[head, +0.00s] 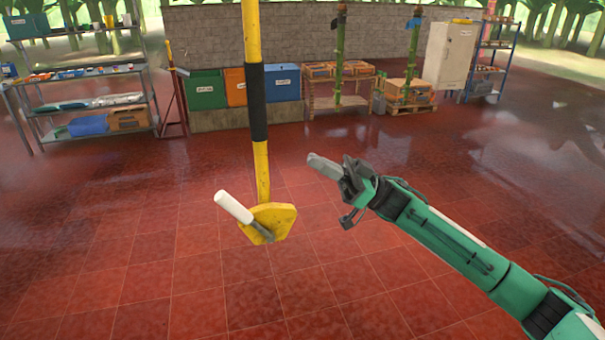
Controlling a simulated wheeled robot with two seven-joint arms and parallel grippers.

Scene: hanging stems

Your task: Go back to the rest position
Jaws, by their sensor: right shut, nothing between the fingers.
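My right arm comes in from the lower right. Its gripper (325,167) is shut and empty, held in the air over the red floor. It is to the right of a hanging yellow pole (262,170) with a black sleeve, apart from it in the picture. At the pole's lower end is a yellow plate (274,221) with a white-handled tool or lever (234,207) at it. My left gripper is not in view.
Metal shelving (95,103) stands at the left. Green, orange and blue bins (248,87) line the grey wall. Wooden crates (408,93), green stems (340,60) and a white cabinet (449,55) stand at the back right. The tiled floor (130,240) in front is clear.

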